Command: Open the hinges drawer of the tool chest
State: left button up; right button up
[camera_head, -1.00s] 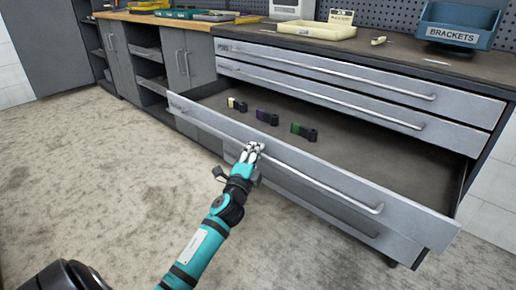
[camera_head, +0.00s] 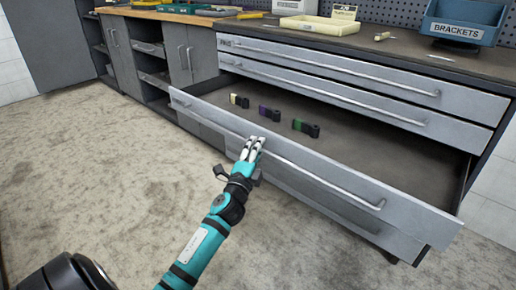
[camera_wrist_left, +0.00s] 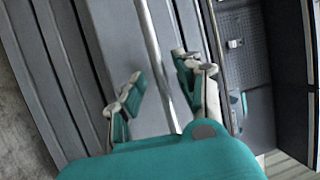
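The tool chest has a lower drawer (camera_head: 330,190) pulled far out, with its long bar handle (camera_head: 340,190) on the front. I cannot read a label on that drawer. Inside lie three small dark pieces with pale yellow (camera_head: 239,101), purple (camera_head: 269,113) and green (camera_head: 306,127) parts, perhaps hinges. My left gripper (camera_head: 253,148) is at the drawer front, near the left end of the handle. In the left wrist view its fingers (camera_wrist_left: 158,82) stand apart, with the bar handle (camera_wrist_left: 157,50) passing between them. The right gripper is not in view.
Two shallower drawers (camera_head: 340,80) above are shut. The worktop holds a blue brackets bin (camera_head: 459,22), a cream tray (camera_head: 320,26) and small items. Grey cabinets (camera_head: 185,55) stand at the left. The floor (camera_head: 110,170) in front is clear.

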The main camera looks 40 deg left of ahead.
pick_arm(q)
jog(key=v, duration=1.1)
